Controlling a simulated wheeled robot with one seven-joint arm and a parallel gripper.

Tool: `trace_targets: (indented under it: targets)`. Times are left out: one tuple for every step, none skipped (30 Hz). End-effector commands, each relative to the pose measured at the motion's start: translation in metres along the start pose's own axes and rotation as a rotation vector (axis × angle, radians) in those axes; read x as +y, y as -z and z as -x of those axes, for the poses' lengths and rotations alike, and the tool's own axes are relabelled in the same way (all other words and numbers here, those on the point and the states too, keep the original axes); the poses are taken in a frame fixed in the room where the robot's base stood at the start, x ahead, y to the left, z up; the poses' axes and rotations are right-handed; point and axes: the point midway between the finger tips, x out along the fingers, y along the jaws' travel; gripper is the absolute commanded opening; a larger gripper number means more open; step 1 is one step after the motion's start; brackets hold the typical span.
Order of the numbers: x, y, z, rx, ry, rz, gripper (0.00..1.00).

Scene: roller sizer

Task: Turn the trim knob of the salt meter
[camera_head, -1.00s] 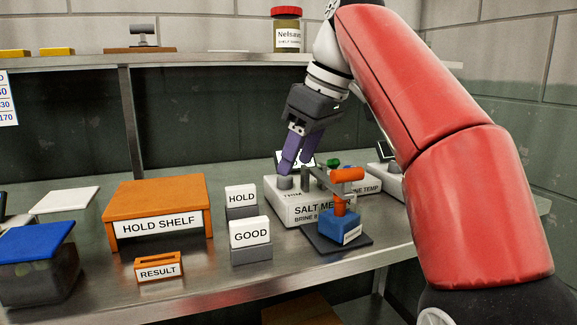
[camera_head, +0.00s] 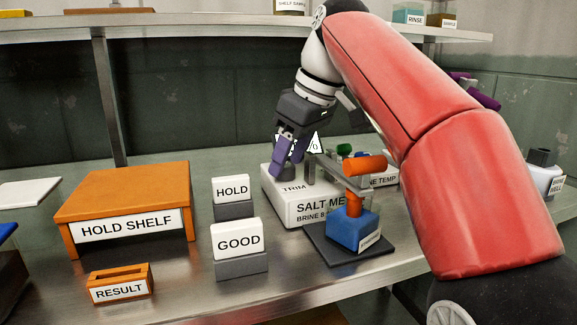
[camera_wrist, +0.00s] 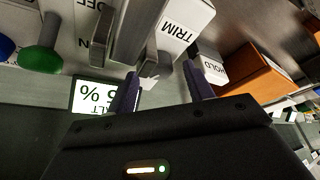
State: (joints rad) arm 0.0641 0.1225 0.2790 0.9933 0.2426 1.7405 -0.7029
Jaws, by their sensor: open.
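The salt meter (camera_head: 285,210) is a white box with the words SALT ME and TRIM on it. My gripper (camera_head: 283,168), with purple fingers, points down at the TRIM end of the meter's top. The trim knob is mostly hidden behind the fingers in the head view. In the wrist view, a grey block that looks like the knob (camera_wrist: 150,62) shows near the TRIM label, between the open fingertips (camera_wrist: 160,72). I cannot tell whether either finger touches it.
A blue stand with an orange cylinder (camera_head: 366,166) and a grey bar stands close in front of the meter. GOOD (camera_head: 238,240) and HOLD (camera_head: 232,188) sign blocks stand to its left, then the orange hold shelf (camera_head: 120,190). A green knob (camera_wrist: 40,58) is nearby.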

Motion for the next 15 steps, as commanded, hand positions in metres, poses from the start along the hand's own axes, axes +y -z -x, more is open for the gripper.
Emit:
trace_targets:
  targets:
    - [-0.0004, -0.0007, -0.0056, -0.001, 0.001, 0.0, 0.52]
    - [-0.0003, -0.0004, -0.0072, 0.0, 0.0, 0.0, 0.52]
    - [-0.0003, -0.0002, -0.0088, 0.0, -0.001, 0.0, 0.52]
    - [-0.0002, -0.0001, -0.0096, 0.0, -0.001, 0.0, 0.52]
    - [-0.0002, 0.0, -0.0101, 0.0, -0.001, 0.0, 0.52]
    - [-0.0002, 0.0, -0.0104, 0.0, -0.001, 0.0, 0.52]
    - [-0.0002, 0.0001, -0.0104, 0.0, -0.001, 0.0, 0.52]
    - [-0.0002, 0.0001, -0.0104, 0.0, -0.001, 0.0, 0.52]
    - [-0.0002, 0.0002, -0.0102, 0.0, -0.001, 0.0, 0.52]
    - [-0.0001, 0.0002, -0.0102, 0.0, -0.001, 0.0, 0.52]
    - [-0.0001, 0.0002, -0.0101, 0.0, -0.001, 0.0, 0.52]
    - [-0.0001, 0.0001, -0.0101, 0.0, -0.001, 0.0, 0.51]
    - [-0.0001, 0.0001, -0.0101, 0.0, -0.001, 0.0, 0.47]
    - [-0.0001, 0.0001, -0.0101, 0.0, -0.001, 0.0, 0.43]
    - [-0.0001, 0.0001, -0.0101, 0.0, -0.001, 0.0, 0.37]
